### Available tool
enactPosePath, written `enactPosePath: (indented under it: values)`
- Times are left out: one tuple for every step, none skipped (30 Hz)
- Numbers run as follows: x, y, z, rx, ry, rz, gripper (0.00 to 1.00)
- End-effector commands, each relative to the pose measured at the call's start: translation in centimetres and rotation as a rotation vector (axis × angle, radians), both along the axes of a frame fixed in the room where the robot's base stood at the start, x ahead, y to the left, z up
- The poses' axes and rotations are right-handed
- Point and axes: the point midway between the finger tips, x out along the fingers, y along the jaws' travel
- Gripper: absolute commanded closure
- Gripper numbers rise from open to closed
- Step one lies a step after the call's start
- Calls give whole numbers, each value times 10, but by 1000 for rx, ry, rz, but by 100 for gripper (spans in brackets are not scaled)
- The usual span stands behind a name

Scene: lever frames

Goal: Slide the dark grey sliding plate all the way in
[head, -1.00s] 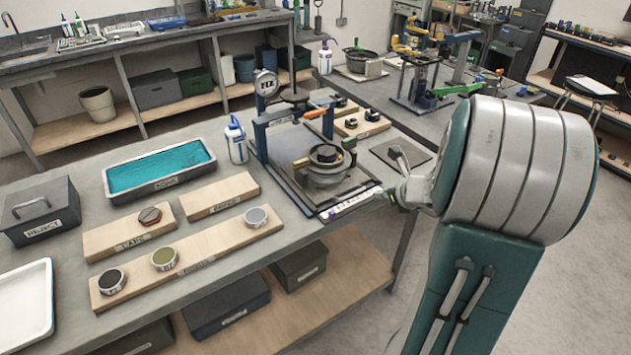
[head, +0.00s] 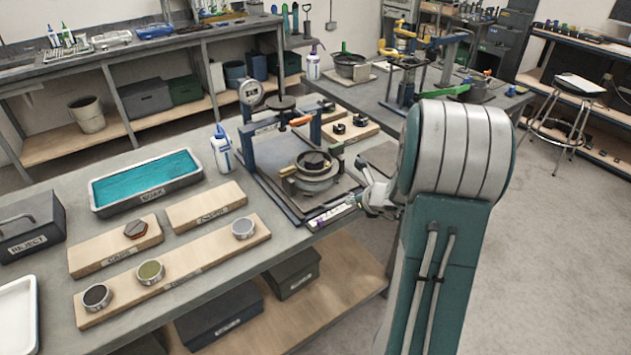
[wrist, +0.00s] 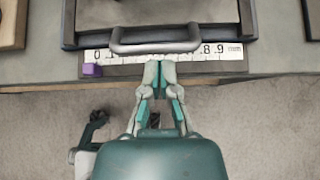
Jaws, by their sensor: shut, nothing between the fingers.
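The dark grey sliding plate (head: 290,197) lies in the blue press frame on the bench in the head view, with a round metal pot (head: 313,182) on it. In the wrist view the plate (wrist: 150,14) shows at the top, and its grey bar handle (wrist: 155,47) runs across the front. A white mm scale (wrist: 220,52) lies below the handle, with a purple marker (wrist: 92,70) near its zero end. My gripper (wrist: 160,66) is shut and empty, its fingertips at the middle of the handle's near side. Whether they touch it is unclear. The head view shows my gripper (head: 366,197) beside the front edge.
A blue post frame (head: 248,135) with a dial gauge (head: 250,91) stands around the plate. The floor in front of the bench edge is open.

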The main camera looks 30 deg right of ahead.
Motion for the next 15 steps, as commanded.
enactPosePath:
  values:
    - [2, 1, -1, 1, 0, 1, 100]
    - [2, 1, -1, 0, 0, 0, 100]
    - [3, 1, -2, -1, 0, 1, 100]
    - [4, 2, -2, -1, 0, 1, 100]
    - [5, 2, -2, -2, 0, 1, 100]
    - [6, 2, -2, -2, 0, 1, 100]
    - [7, 2, -2, -2, 1, 1, 100]
    - [8, 2, -2, -2, 1, 1, 100]
    - [10, 2, -2, -1, 1, 1, 100]
    - [11, 2, -2, -1, 1, 1, 100]
    - [12, 2, -2, 0, 1, 0, 100]
    - [14, 1, -2, 1, 1, 1, 100]
    - [15, 1, -2, 1, 0, 1, 100]
    - [16, 1, -2, 1, 0, 1, 100]
    - [18, 2, -2, 1, 0, 1, 100]
